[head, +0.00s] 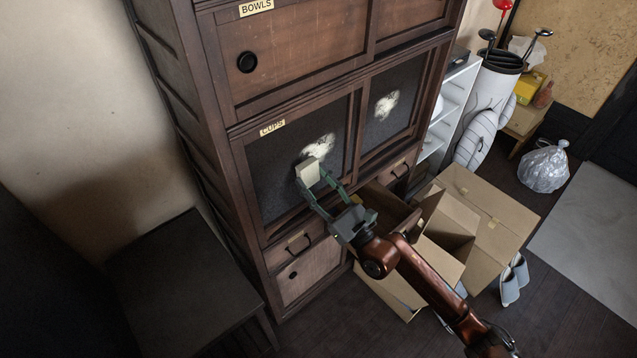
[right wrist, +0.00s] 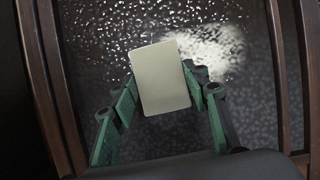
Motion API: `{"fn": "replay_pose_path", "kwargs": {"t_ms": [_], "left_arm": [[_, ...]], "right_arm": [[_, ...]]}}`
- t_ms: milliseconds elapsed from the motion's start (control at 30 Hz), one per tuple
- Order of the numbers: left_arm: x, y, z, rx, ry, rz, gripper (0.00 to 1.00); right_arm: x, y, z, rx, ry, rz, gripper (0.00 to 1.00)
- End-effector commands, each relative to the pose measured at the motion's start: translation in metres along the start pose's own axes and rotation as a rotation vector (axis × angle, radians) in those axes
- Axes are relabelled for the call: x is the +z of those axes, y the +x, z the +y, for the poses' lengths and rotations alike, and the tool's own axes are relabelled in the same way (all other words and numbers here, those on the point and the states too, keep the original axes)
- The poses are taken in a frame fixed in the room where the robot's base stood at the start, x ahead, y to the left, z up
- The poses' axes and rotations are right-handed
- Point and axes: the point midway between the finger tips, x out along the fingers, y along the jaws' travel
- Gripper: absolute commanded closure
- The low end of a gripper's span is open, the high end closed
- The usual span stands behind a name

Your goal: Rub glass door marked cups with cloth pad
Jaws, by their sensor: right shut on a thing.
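The glass door (head: 270,179) marked with the "CUPS" label (head: 272,128) is the left of two dark textured panes in the wooden cabinet. A whitish smudge (head: 318,147) shows on it, and also in the right wrist view (right wrist: 212,48). My right gripper (head: 312,180) is shut on the pale cloth pad (head: 307,171). In the right wrist view the green fingers hold the pad (right wrist: 160,78) by its sides, in front of the glass. The pad is just below and left of the smudge; I cannot tell whether it touches the glass. My left gripper is not in view.
A second glass door (head: 388,105) with its own smudge is to the right. Below, a drawer (head: 390,212) stands open beside cardboard boxes (head: 475,220). A low dark table (head: 180,285) is at the left.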

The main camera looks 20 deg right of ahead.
Motion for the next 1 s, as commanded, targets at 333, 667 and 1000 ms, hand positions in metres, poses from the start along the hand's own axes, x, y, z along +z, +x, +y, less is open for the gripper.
{"fn": "replay_pose_path", "kwargs": {"t_ms": [333,667,1000], "left_arm": [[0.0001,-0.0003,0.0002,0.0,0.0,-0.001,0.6],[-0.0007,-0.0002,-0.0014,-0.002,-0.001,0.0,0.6],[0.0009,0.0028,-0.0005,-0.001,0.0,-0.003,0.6]], "right_arm": [[0.0001,0.0012,0.0007,0.001,0.001,-0.001,0.77],[-0.0006,0.003,0.0006,0.001,0.0,-0.001,0.77],[-0.0037,0.0088,0.0003,0.0,0.001,-0.001,0.77]]}}
